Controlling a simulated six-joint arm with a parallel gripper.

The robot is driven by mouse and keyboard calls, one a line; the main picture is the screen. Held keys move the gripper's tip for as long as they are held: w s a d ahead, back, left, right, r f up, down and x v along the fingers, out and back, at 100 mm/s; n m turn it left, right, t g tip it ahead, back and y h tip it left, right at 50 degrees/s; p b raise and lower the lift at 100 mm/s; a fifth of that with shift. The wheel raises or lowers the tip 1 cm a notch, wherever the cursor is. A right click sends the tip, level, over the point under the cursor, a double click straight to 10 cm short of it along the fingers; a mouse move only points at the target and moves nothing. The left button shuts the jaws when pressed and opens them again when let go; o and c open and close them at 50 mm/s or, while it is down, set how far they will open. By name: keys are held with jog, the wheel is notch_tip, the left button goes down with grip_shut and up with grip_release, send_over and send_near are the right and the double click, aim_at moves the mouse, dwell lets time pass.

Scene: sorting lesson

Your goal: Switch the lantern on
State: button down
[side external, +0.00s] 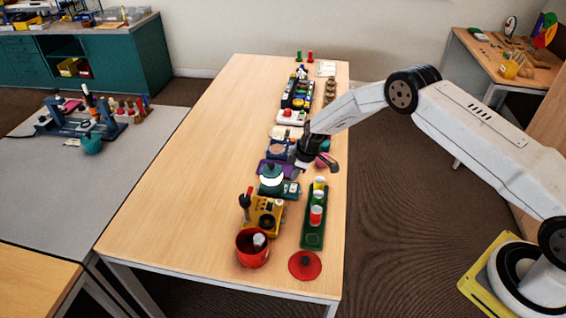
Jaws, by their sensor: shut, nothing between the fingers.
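A small dark teal domed item with a white band (271,181), which looks like the lantern, stands on the wooden table among the row of objects. A flat teal base (291,190) shows at its right. I cannot make out a switch or whether a light is on. My gripper (329,163) is shut and empty. In this view it appears above the right part of the row, to the upper right of the lantern. Its height above the objects is hard to tell. My gripper and wrist hide part of the things behind them.
A yellow box (263,215), a red cup (246,255) and a red disc (305,266) are at the near end. A green tray with several small pots (312,236) lies at the right. More objects line the far side. The table's left half (180,180) is clear.

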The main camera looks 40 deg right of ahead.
aim_at(296, 186)
jog(key=shift+r, duration=2.15)
jog(key=s+r+m+h, duration=0.1)
jog(key=s+r+m, duration=0.4)
jog(key=s+r, duration=0.85)
jog(key=s+d+r+m, duration=0.1)
jog(key=s+r+m, duration=0.1)
jog(key=s, duration=0.7)
jog(key=s+r+m+h, duration=0.1)
jog(key=s+r+m, duration=0.1)
jog(key=s, duration=0.7)
jog(key=shift+d+r, duration=0.35)
jog(key=shift+r, duration=0.2)
